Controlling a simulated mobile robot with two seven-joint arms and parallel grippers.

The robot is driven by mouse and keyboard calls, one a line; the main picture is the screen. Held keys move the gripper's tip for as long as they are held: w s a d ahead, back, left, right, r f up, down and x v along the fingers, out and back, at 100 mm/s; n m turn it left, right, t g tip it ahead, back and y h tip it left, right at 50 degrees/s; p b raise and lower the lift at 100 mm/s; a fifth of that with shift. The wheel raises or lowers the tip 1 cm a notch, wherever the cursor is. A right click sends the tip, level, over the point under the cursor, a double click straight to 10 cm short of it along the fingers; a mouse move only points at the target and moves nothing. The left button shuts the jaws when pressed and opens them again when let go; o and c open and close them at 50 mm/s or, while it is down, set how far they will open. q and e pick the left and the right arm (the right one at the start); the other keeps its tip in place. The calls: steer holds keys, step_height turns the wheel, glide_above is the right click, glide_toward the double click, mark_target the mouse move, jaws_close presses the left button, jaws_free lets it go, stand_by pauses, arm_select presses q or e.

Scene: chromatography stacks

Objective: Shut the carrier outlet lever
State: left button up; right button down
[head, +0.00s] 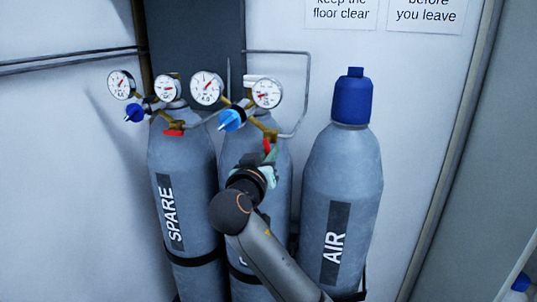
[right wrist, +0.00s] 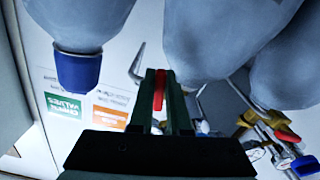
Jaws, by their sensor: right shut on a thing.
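The outlet lever (head: 267,145) is a small red handle at the brass outlet of the middle cylinder (head: 278,190). That cylinder's label is mostly hidden by my right arm. My right gripper (head: 268,160) is at the lever, in front of the cylinder's shoulder, and is shut on it. In the right wrist view the red lever (right wrist: 159,90) shows as a narrow strip between the two dark fingers. The fingers hide part of it. My left gripper is in neither view.
The SPARE cylinder (head: 182,200) stands at left with its own red lever (head: 173,132). The AIR cylinder (head: 342,180) with a blue cap (head: 352,97) stands close at right. Gauges (head: 207,88), a blue knob (head: 232,120) and thin pipes crowd the space above my gripper.

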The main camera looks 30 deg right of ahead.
steer(key=shift+f+b, duration=0.2)
steer(key=shift+b, duration=0.3)
steer(key=m+b, duration=0.2)
steer(key=b, duration=0.1)
steer(key=shift+w+a, duration=0.2)
steer(key=shift+r+m, duration=0.15)
steer(key=shift+m, duration=0.25)
steer(key=c, duration=0.9)
jaws_free()
